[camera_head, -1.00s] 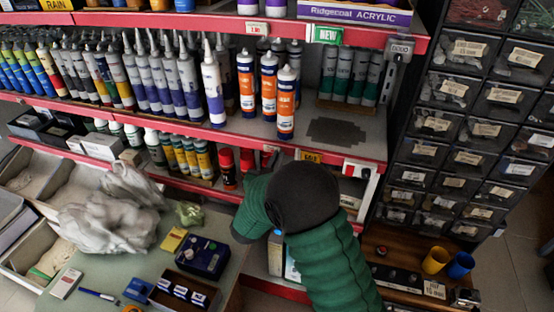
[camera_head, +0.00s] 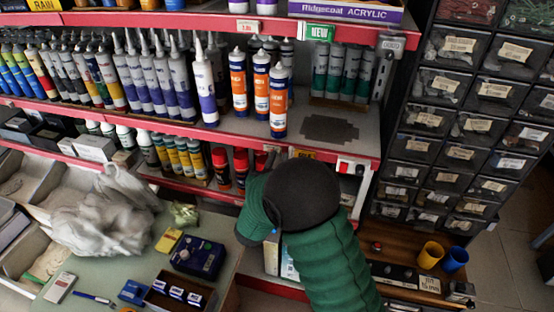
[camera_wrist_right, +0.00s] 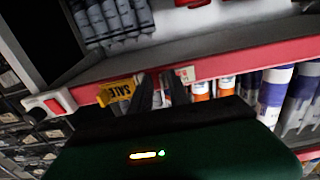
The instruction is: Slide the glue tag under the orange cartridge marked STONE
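Three orange-and-white cartridges (camera_head: 279,105) stand near the shelf's front edge in the head view. Their lettering is too small to tell which is marked STONE. A yellow tag (camera_wrist_right: 118,91) sits on the red shelf rail, its print not clearly readable; in the head view the black part of my right arm partly covers it. A small white tag (camera_wrist_right: 186,74) is on the rail beside my right gripper (camera_wrist_right: 160,90). That gripper's two dark fingers are apart at the rail, with a narrow gap and nothing visible between them. My left gripper is out of view.
Purple-labelled tubes (camera_head: 207,85) stand left of the cartridges, and green-labelled ones (camera_head: 348,75) behind right. A dark patch (camera_head: 330,129) of bare shelf lies to their right. Red-capped bottles (camera_head: 221,168) stand on the lower shelf. Drawer bins (camera_head: 450,90) rise at the right.

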